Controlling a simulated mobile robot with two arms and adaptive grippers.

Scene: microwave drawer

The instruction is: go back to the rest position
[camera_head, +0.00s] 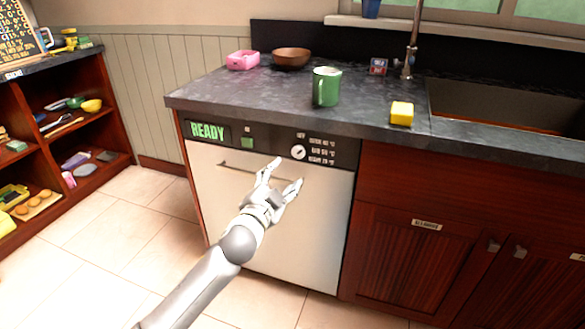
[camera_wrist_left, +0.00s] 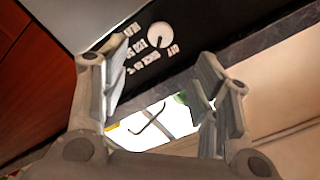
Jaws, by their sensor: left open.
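My left gripper (camera_head: 282,180) is open and empty in front of the white microwave drawer (camera_head: 270,245). Its arm comes in from the lower left of the head view. The drawer front is shut, with a bar handle (camera_head: 236,168) partly hidden behind the gripper. Above it is a dark control panel (camera_head: 222,132) with a lit READY display, a green button (camera_head: 247,143) and a white dial (camera_head: 298,152). In the left wrist view the two fingers (camera_wrist_left: 160,105) stand apart, with the dial (camera_wrist_left: 160,35) beyond them. My right gripper is not in view.
A sink (camera_head: 500,105) is at right. Open shelves (camera_head: 60,130) stand at left. The tiled floor (camera_head: 110,235) between is clear.

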